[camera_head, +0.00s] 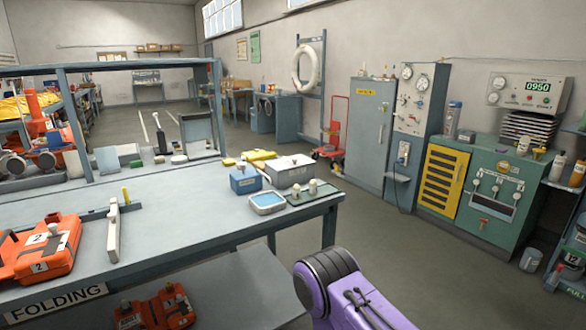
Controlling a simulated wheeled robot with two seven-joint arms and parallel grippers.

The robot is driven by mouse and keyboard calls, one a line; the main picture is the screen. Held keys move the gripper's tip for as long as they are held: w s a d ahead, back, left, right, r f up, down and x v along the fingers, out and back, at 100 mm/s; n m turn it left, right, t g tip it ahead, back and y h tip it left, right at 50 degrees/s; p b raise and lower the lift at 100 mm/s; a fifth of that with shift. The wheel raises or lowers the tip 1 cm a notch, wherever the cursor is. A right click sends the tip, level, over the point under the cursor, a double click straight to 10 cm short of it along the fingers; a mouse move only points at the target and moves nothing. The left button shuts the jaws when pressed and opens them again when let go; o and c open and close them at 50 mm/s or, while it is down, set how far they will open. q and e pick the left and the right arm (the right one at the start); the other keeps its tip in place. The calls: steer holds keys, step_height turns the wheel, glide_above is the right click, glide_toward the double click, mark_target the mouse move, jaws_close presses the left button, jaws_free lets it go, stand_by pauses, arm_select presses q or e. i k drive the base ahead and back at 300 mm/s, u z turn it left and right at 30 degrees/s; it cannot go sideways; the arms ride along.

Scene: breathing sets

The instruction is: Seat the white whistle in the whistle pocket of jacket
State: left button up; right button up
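An orange folded jacket (62,262) with white patches marked "2" lies at the left end of the bench, partly cut off by the picture edge. A pale patch shows on its upper part; I cannot make out the whistle pocket. Two small whitish pieces (313,186) stand on a flat green tray (301,197) at the bench's right end. I cannot tell whether either one is the white whistle. Neither gripper shows; only a purple link of my arm shows at the bottom, off the bench's right end.
The grey bench (190,215) has clear room in its middle. A white upright bar on a base (113,232) stands beside the jacket. A blue box (245,180), a grey bin (290,177) and a blue-lined tray (267,210) crowd the right end. Another orange jacket (178,308) lies below.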

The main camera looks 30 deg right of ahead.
mark_target(31, 256)
steer(key=z, duration=0.55)
steer(key=i, duration=0.5)
steer(key=z, duration=0.55)
steer(key=i, duration=0.85)
steer(key=u, duration=0.1)
